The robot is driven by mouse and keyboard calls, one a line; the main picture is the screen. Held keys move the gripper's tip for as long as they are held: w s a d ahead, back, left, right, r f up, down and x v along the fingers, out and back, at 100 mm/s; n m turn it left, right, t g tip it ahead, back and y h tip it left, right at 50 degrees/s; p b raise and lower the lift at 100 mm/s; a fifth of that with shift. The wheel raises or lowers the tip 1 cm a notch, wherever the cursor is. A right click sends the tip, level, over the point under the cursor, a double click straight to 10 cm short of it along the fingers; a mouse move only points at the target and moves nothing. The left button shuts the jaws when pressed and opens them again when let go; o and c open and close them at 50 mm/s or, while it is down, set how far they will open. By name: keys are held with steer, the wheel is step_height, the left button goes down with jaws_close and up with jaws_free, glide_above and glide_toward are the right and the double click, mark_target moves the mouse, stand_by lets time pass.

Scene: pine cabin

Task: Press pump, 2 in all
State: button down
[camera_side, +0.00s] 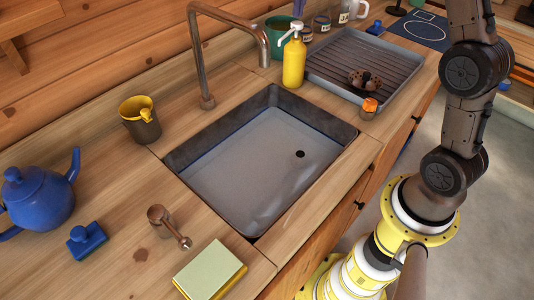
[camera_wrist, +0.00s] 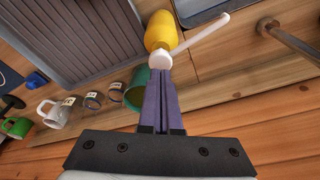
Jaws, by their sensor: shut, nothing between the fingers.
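The pump bottle has a yellow body (camera_side: 294,64) and a white pump head (camera_side: 296,27) with a spout. It stands upright behind the sink, by the drainer tray. In the wrist view the yellow body (camera_wrist: 160,32) and white head (camera_wrist: 160,60) show just past my fingertips, with the spout pointing up and right. My gripper (camera_wrist: 160,75) has purple fingers, shut together and empty. In the side view the purple fingertips (camera_side: 298,10) show at the top edge, right above the pump head. I cannot tell whether they touch it.
A copper tap (camera_side: 198,55) stands left of the bottle, over the dark sink (camera_side: 262,160). A grey drainer tray (camera_side: 345,75) lies right of it. A green pot (camera_side: 277,42) and several jars and mugs stand close behind. The counter front left holds a teapot (camera_side: 38,195) and sponge (camera_side: 210,272).

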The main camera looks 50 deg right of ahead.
steer(key=shift+r, duration=3)
steer(key=shift+a, duration=0.1)
steer(key=s+a+r+n+t, duration=0.1)
steer(key=s+a+r, duration=0.35)
steer(key=s, duration=0.35)
steer(key=s+a+r+n+t, duration=0.1)
steer(key=s+a+r+t, duration=0.15)
steer(key=s+a, duration=0.45)
steer(key=s+a+f+n+y, duration=0.1)
steer(key=s+f+n, duration=0.3)
steer(key=s+f, duration=1.1)
steer(key=shift+s+a+f, duration=0.4)
steer(key=shift+s+a, duration=0.3)
steer(key=shift+a, duration=0.15)
